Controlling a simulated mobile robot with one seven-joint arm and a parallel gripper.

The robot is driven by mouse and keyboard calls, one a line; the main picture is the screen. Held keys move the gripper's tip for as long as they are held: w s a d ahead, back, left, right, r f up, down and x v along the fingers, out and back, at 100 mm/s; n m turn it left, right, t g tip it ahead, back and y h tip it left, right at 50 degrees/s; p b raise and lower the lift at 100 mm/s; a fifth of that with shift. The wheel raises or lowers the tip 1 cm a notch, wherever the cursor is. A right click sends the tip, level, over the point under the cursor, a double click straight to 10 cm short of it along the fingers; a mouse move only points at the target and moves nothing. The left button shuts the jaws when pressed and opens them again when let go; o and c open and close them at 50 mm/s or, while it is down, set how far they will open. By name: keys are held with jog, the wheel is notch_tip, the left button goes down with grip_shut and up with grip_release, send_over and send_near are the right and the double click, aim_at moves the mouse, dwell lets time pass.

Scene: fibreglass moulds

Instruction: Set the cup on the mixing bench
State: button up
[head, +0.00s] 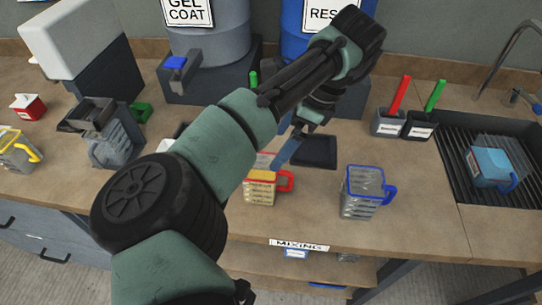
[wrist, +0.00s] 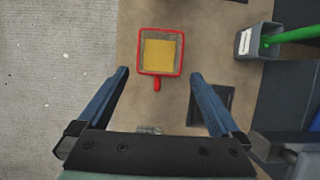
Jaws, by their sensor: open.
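A clear cup with a red rim and handle (head: 260,190) stands upright on the mixing bench (head: 310,215), near its front edge and behind the MIXING label. It holds yellow material. In the wrist view the red-rimmed cup (wrist: 160,52) is seen from above, just beyond my fingertips, its handle pointing toward me. My gripper (wrist: 161,74) is open with nothing between its fingers. In the head view one blue finger of my gripper (head: 287,150) shows above and behind the cup; my arm hides the rest.
A blue-rimmed cup (head: 364,192) stands to the right. A dark square pad (head: 315,151) lies behind the red-rimmed cup. Grey holders with red (head: 389,122) and green (head: 420,125) handles stand farther back. A blue cup (head: 490,166) sits in the sink at right.

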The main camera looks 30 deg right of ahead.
jog(key=shift+v, duration=1.45)
